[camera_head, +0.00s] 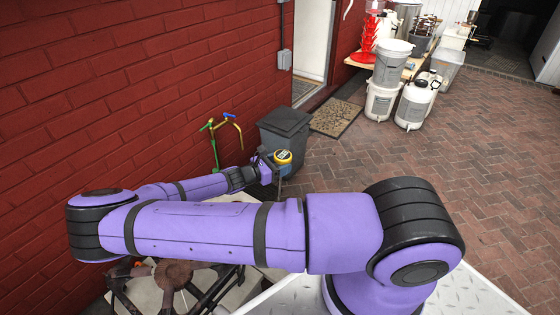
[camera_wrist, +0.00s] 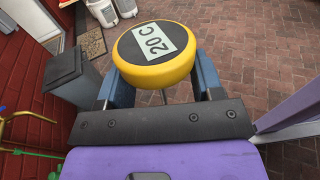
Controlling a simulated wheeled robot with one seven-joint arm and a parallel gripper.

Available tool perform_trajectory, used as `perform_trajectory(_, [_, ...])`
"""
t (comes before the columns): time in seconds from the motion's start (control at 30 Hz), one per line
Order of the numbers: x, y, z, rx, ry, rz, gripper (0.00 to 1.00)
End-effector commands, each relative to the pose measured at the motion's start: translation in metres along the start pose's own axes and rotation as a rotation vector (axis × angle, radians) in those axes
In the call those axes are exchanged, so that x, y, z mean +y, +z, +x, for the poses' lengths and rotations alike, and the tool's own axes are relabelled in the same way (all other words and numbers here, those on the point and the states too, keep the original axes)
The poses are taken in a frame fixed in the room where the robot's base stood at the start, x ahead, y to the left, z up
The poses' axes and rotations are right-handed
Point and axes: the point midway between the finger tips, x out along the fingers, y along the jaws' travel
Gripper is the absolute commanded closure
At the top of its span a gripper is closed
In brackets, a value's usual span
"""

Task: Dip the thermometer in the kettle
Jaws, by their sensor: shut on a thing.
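The thermometer (camera_head: 283,157) has a round yellow head with a grey face. In the wrist view its display (camera_wrist: 154,42) reads 20 C, and a thin metal stem shows just below the head. My gripper (camera_head: 277,169) is shut on the thermometer, with one blue finger on each side of it in the wrist view (camera_wrist: 160,83). The lower stem is hidden. I cannot make out a kettle near my gripper. A steel pot (camera_head: 406,14) stands far off on the wooden table; I cannot tell whether it is the kettle.
A dark lidded bin (camera_head: 285,128) stands just behind my gripper by the red brick wall (camera_head: 130,85). A burner frame (camera_head: 175,275) is low at front left, partly behind my arm. White buckets (camera_head: 392,62) stand by the table. The brick paving at right is clear.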

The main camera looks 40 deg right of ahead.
Motion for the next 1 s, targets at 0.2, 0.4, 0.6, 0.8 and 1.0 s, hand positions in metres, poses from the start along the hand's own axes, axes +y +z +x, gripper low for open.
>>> perform_trajectory(0.2, [0.0, -0.017, 0.002, -0.002, 0.0, -0.002, 0.64])
perform_trajectory(0.4, [0.0, -0.033, 0.003, -0.001, 0.0, -0.003, 0.64])
perform_trajectory(0.6, [0.0, -0.048, 0.005, -0.001, 0.001, -0.003, 0.64])
perform_trajectory(0.8, [0.0, -0.063, 0.006, -0.001, 0.001, -0.003, 0.64])
perform_trajectory(1.0, [0.0, -0.078, 0.007, -0.001, 0.001, -0.003, 0.64])
